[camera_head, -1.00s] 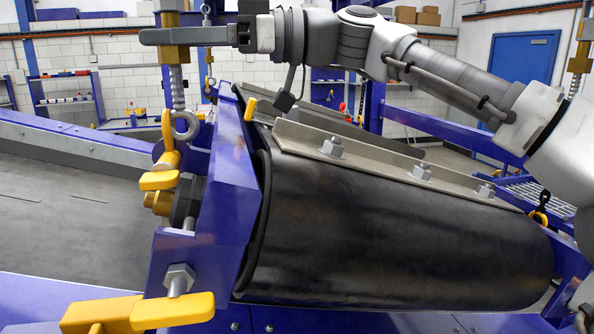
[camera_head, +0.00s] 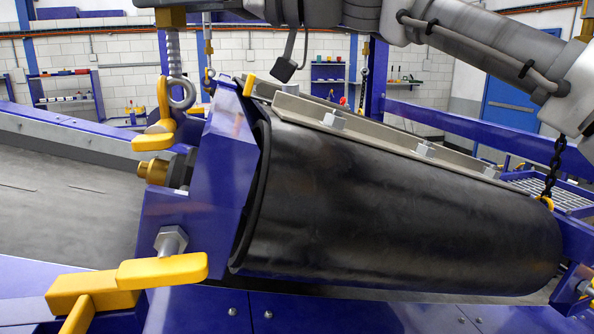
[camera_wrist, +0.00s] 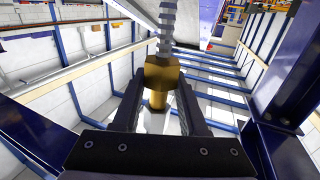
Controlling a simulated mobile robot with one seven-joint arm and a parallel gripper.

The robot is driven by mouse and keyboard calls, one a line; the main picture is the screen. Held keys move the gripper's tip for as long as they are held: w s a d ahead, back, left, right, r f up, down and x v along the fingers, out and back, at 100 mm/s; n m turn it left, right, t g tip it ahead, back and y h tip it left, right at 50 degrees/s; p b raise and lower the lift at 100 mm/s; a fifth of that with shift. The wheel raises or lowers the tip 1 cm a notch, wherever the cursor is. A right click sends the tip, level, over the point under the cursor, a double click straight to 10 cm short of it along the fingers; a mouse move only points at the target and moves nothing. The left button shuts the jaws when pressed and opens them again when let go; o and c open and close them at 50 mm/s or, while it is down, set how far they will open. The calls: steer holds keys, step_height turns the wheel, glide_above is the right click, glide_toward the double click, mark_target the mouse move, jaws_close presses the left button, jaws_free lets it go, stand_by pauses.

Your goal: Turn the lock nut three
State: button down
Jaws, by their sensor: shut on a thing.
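The lock nut is a brass hexagonal nut (camera_wrist: 162,73) with a narrower brass collar below it, on a grey threaded rod (camera_wrist: 167,25) in the wrist view. My gripper (camera_wrist: 161,85) has its two dark fingers on either side of this nut and is shut on it. In the head view a brass nut (camera_head: 170,17) shows at the top edge, on an upright threaded rod (camera_head: 173,55). My fingers are cut off above that picture. No number on the nut can be made out.
Below the rod are a grey eye (camera_head: 182,93) and a yellow hook (camera_head: 163,105). A blue frame (camera_head: 215,165) holds the large black drum (camera_head: 390,200). A yellow handle (camera_head: 160,270) juts out at the lower left. Blue beams (camera_wrist: 285,80) stand close right in the wrist view.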

steer(key=shift+m+t, duration=0.4)
steer(key=shift+t, duration=0.2)
steer(key=shift+f+m+t+h+b, duration=0.25)
steer(key=shift+m+t+b, duration=0.35)
steer(key=shift+t+b, duration=0.5)
steer(key=shift+r+m+t+h+b, duration=0.15)
steer(key=shift+m+t+h+b, duration=0.5)
steer(key=shift+m+t+b, duration=0.5)
steer(key=shift+r+t, duration=0.15)
steer(key=shift+t, duration=0.3)
steer(key=shift+w+m+t+h+b, duration=0.1)
steer(key=shift+m+t+h+b, duration=0.55)
steer(key=shift+t+b, duration=0.2)
steer(key=shift+m+t+h+b, duration=0.75)
steer(key=shift+m+t+h, duration=0.5)
steer(key=shift+t, duration=0.1)
